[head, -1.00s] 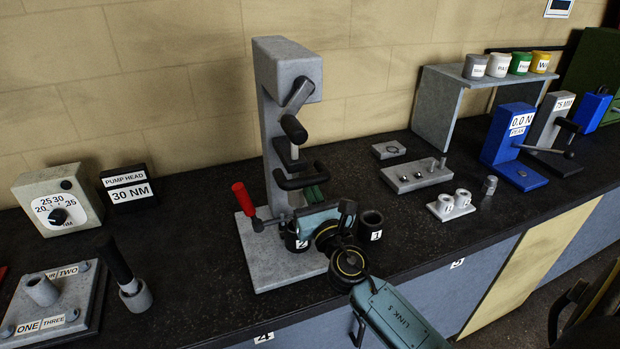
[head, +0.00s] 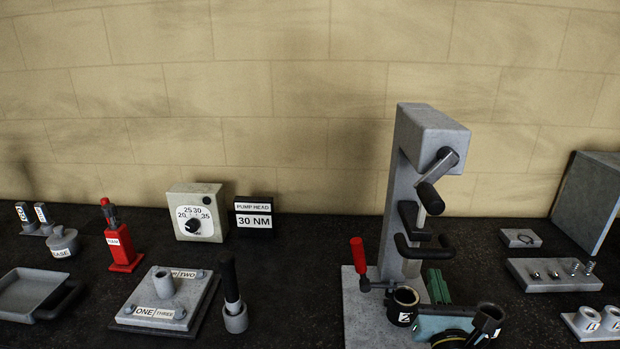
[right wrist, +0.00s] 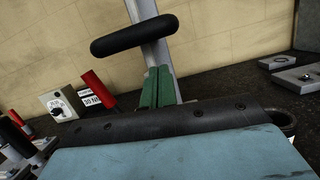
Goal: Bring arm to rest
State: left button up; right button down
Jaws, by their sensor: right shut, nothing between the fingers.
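My right arm (head: 450,326) comes in at the bottom of the head view, with its teal and black links in front of the grey press stand (head: 395,215). My right gripper's green fingers (head: 437,286) are close together, shut and empty, below the press's black looped handle. They also show in the right wrist view (right wrist: 157,87), pointing toward the grey column. I cannot tell whether they touch the stand. A black cup marked 2 (head: 403,305) stands just left of the arm. My left gripper is not in view.
A red-handled lever (head: 358,254) sticks up at the stand's left. Further left are a dial box (head: 197,213), a 30 NM sign (head: 254,217), a labelled plate (head: 165,300), a black-handled tool (head: 231,295) and a red bottle jack (head: 120,247). A block with small parts (head: 555,274) lies right.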

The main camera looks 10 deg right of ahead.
jog(key=s+d+f+m+g+h, duration=0.25)
jog(key=s+f+m+g, duration=0.75)
jog(key=m, duration=1)
jog(key=s+a+f+m+g+y, duration=0.3)
jog(key=s+a+m+y, duration=0.15)
jog(key=s, duration=0.35)
jog(key=s+a+f+m+g+y, duration=0.35)
jog(key=s+a+m, duration=0.25)
jog(key=s, duration=0.2)
notch_tip(320, 180, down, 31)
jog(key=s+g+b, duration=0.1)
jog(key=s+b, duration=0.1)
jog(key=b, duration=0.4)
jog(key=s+d+f+g+b, duration=0.1)
jog(key=s+f+b, duration=0.4)
jog(key=s+f, duration=1.1)
notch_tip(320, 180, down, 4)
jog(key=shift+d+r+h, duration=0.2)
jog(key=shift+d+h, duration=0.25)
jog(key=shift+d, duration=0.45)
